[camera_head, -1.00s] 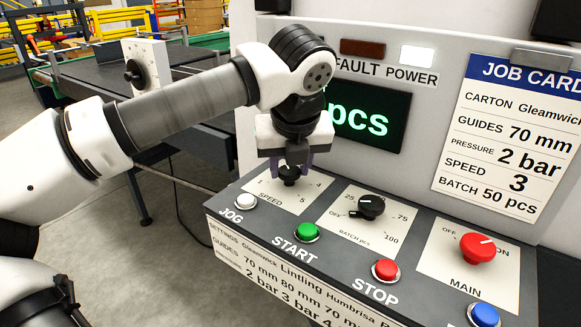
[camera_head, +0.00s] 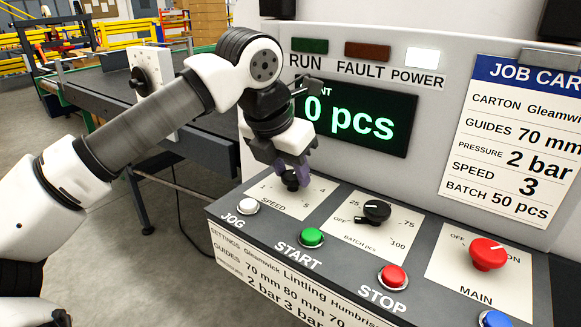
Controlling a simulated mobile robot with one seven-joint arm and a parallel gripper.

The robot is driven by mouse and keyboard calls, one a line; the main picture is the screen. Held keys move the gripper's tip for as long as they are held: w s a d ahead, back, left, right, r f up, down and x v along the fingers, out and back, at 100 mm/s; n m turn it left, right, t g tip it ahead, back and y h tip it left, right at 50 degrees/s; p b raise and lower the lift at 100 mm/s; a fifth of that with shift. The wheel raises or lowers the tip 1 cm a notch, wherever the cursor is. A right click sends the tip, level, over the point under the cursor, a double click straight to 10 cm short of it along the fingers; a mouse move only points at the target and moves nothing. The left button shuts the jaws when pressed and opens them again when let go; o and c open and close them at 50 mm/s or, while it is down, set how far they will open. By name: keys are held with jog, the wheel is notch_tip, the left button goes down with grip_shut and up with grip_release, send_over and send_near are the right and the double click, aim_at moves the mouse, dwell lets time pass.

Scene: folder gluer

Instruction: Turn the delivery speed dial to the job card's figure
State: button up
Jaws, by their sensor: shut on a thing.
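The black speed dial (camera_head: 291,181) sits on its white plate marked SPEED (camera_head: 272,203), with figures 1, 4 and 5 readable around it. My gripper (camera_head: 292,172) comes down from above and its purple fingers are shut on the dial. The fingers hide much of the dial, so I cannot tell where its pointer stands. The gripper is tilted and twisted relative to the panel. The job card (camera_head: 518,140) on the panel's right side reads SPEED 3.
Beside the speed dial is the black batch dial (camera_head: 376,211). The white jog button (camera_head: 248,206), green start button (camera_head: 312,237), red stop button (camera_head: 393,277) and red main switch (camera_head: 488,254) stand close by. The display (camera_head: 358,118) reads "0 pcs".

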jog(key=shift+w+m, duration=0.1)
jog(key=shift+m, duration=0.5)
jog(key=o, duration=1)
jog(key=shift+c, duration=0.2)
jog(key=v, duration=1.4)
jog(key=shift+w+a, duration=0.2)
